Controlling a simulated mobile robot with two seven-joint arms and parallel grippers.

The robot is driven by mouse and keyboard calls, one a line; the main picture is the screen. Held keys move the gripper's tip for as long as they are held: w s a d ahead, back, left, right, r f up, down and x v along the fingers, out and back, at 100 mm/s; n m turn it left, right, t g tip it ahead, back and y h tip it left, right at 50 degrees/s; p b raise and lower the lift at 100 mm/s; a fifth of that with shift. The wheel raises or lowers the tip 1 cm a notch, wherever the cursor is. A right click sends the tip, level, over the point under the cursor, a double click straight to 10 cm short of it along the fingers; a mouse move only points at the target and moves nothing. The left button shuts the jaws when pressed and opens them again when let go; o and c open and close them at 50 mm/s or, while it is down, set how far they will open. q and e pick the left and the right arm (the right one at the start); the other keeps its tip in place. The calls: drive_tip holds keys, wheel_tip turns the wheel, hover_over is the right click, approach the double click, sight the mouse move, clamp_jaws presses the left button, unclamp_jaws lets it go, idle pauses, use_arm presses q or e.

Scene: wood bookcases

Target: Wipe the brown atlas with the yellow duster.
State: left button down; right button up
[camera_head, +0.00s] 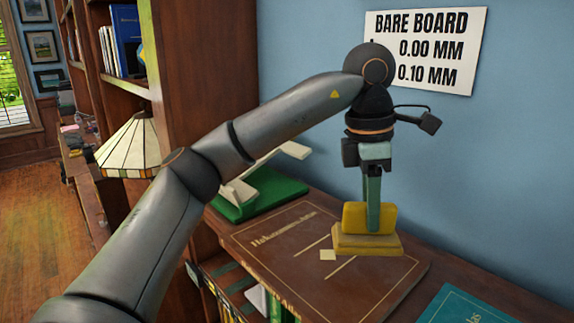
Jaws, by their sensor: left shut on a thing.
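The brown atlas (285,257) lies flat on top of the low wood bookcase, with gold lettering and lines on its cover. My left gripper (371,212) points down over the atlas's far right part and is shut on the yellow duster (366,240). The duster has an upright yellow grip and a wider tan-yellow base. Its base is at or just above the cover; I cannot tell whether it touches. My right gripper is not in view.
A green book or board with a pale object (268,188) lies left of the atlas, partly behind my arm. A teal book (466,305) lies at the right. A lamp (131,146) and tall bookcase stand left. A blue wall with a printed sign (428,48) rises behind.

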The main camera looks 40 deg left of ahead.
use_arm(q)
drive_tip(key=shift+d+r, duration=0.1)
drive_tip(key=shift+r, duration=0.4)
drive_tip(key=shift+a+r, duration=0.25)
drive_tip(key=shift+r, duration=0.5)
